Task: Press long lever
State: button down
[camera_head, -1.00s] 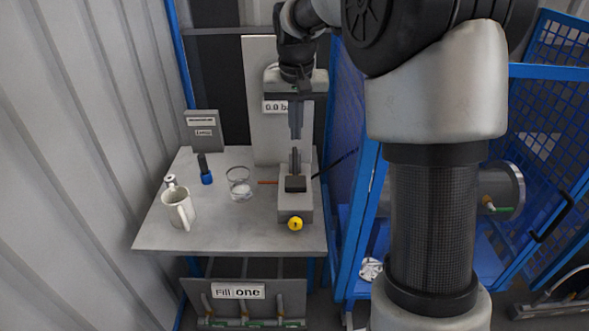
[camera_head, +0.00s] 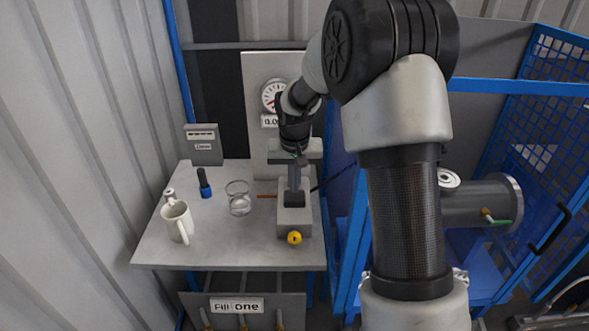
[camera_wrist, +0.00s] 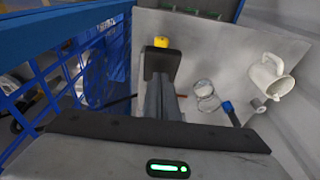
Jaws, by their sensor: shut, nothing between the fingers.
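The long lever (camera_head: 325,183) seems to be the thin dark bar that slants up to the right from the small grey pump stand (camera_head: 293,222) on the table. Most of its near end is hidden behind my gripper and the stand. My gripper (camera_head: 294,190) is shut and empty, pointing down just over the black block of the stand. I cannot tell whether the fingertips touch the stand or the lever. In the wrist view, the shut fingers (camera_wrist: 163,95) reach toward the stand's dark base, which has a yellow knob (camera_wrist: 161,42) at its end.
A gauge (camera_head: 273,97) on a pale panel stands behind the stand. A white mug (camera_head: 177,222), a blue-and-black tool (camera_head: 205,184) and a glass dish (camera_head: 239,198) lie left on the table (camera_head: 220,250). Blue mesh cage walls (camera_head: 555,85) stand close on the right.

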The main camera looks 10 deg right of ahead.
jog(key=shift+s+f, duration=0.1)
jog(key=shift+f, duration=0.2)
